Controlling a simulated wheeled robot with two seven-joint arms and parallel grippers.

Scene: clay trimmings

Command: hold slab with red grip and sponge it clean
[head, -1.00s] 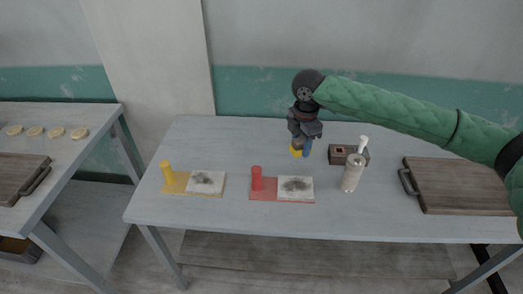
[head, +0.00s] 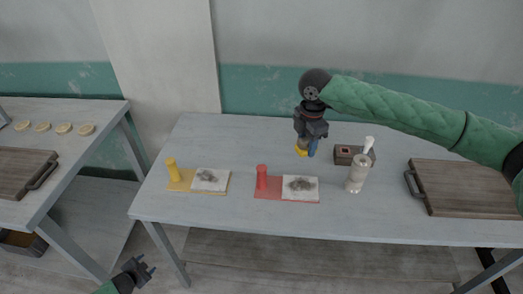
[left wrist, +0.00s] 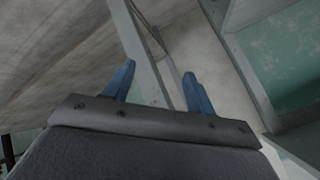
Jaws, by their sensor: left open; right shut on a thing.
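The red grip (head: 262,177) stands upright on a red base (head: 268,194). The white slab (head: 300,189) beside it, on the same base, has a dark smudge. My right gripper (head: 307,149) is shut on a yellow sponge (head: 301,152), held above the table behind the red-grip slab; the fingers partly hide it. My left gripper (head: 148,266) is open and empty, in front of the table's front edge, well away from the slabs. Its two blue fingers stand apart in the left wrist view (left wrist: 160,88).
A yellow grip (head: 172,169) with another smudged white slab (head: 210,180) lies to the left. A pump bottle (head: 357,174), a small brown box (head: 346,154) and a wooden board (head: 465,188) are to the right. The table (head: 230,220) is clear at its front.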

